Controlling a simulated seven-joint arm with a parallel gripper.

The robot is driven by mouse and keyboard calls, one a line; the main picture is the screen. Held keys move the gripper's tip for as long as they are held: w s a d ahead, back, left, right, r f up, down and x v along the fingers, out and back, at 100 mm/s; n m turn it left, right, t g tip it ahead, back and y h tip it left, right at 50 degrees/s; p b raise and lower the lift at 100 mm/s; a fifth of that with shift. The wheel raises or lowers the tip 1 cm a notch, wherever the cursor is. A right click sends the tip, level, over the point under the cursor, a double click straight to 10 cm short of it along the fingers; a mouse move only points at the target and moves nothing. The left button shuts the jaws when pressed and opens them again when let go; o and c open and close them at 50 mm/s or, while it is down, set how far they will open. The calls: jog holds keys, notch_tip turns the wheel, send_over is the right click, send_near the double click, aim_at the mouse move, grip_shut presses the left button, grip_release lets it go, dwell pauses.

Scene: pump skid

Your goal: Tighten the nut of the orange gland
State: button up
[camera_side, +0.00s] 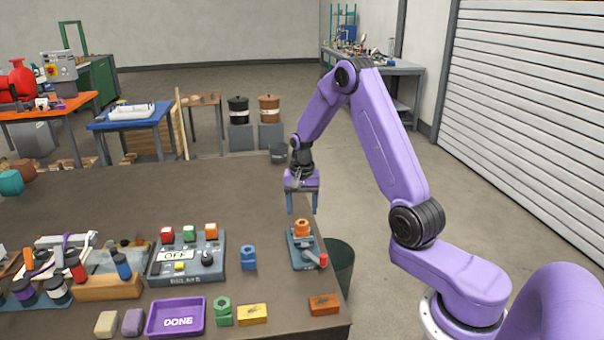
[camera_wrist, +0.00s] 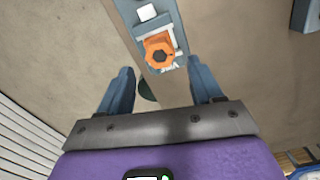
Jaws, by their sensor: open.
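The orange gland (camera_side: 302,228) stands upright on a blue-grey valve body (camera_side: 302,250) near the table's right edge. In the wrist view its orange nut (camera_wrist: 148,42) shows from above, with a dark hole in its middle. My gripper (camera_side: 302,210) points down with its blue fingers apart and empty. In the side view the fingertips appear just above the gland, without visible contact. In the wrist view the nut lies beyond the fingertips (camera_wrist: 160,67), roughly centred between them. The exact height gap cannot be told.
A blue gland (camera_side: 249,257) and green gland (camera_side: 222,311) stand to the left, near the relay box (camera_side: 186,270) and purple DONE tray (camera_side: 176,318). A dark green bin (camera_side: 342,262) stands off the table's right edge.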

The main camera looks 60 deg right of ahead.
aim_at(302, 221)
notch_tip(302, 221, up, 14)
jog(key=shift+f, duration=0.25)
dwell(0.3)
jog(key=s+a+n, duration=0.5)
jog(key=a+n, duration=0.1)
jog(key=a, duration=0.4)
jog(key=s+a+n, duration=0.6)
jog(key=a, duration=0.4)
jog(key=s+a+f+n, duration=0.1)
jog(key=s+a+n, duration=0.1)
jog(key=s+n, duration=0.9)
jog(key=s, duration=0.9)
jog(key=shift+s+a+f+n, duration=0.15)
jog(key=shift+s+a+n, duration=0.1)
jog(key=shift+n, duration=0.15)
